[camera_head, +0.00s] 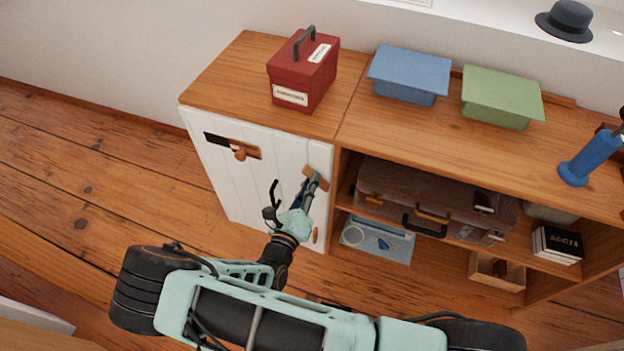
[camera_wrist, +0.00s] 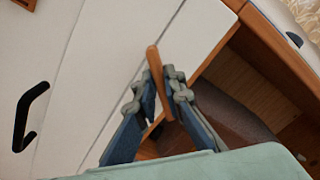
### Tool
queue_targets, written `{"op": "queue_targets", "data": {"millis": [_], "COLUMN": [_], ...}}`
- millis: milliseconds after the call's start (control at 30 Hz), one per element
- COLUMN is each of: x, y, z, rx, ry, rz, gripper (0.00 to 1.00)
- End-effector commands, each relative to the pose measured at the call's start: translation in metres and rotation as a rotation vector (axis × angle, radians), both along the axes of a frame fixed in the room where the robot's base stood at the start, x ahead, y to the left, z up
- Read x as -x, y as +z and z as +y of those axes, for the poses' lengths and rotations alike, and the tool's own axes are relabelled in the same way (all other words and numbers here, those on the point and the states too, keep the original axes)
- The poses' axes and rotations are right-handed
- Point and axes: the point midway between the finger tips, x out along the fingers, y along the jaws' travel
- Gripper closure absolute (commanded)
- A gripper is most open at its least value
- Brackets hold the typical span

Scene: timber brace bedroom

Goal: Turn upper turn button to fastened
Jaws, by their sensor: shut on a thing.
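The white plank cabinet door (camera_head: 215,165) is at the left end of the wooden cabinet and looks closed. The upper turn button (camera_head: 309,169) is a small wooden bar near the door's upper right edge. It sits at a slant to that edge. In the wrist view the turn button (camera_wrist: 153,60) stands between my fingertips. My gripper (camera_head: 316,181) is shut on it; the fingers (camera_wrist: 165,88) hide part of the bar. A lower wooden turn button (camera_head: 315,235) shows lower on the same edge. A black door handle (camera_wrist: 29,116) is left of my fingers.
A red box (camera_head: 303,80) stands on the cabinet top, with a blue box (camera_head: 410,72) and a green box (camera_head: 502,95) to its right. Open shelves right of the door hold a brown suitcase (camera_head: 440,190). Wooden floor (camera_head: 110,165) is clear at the left.

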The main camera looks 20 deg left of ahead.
Motion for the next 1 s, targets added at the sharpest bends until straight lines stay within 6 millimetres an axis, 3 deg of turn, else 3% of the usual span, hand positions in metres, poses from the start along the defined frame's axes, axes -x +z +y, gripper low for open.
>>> {"op": "queue_targets", "data": {"millis": [600,1000], "x": [-0.0018,-0.0019], "y": [-0.0038,-0.0049], "z": [0.0020,0.0022], "rx": [0.541,0.710], "ry": [-0.001,-0.002], "rz": [0.040,0.052], "gripper": [1.00,1.00]}}
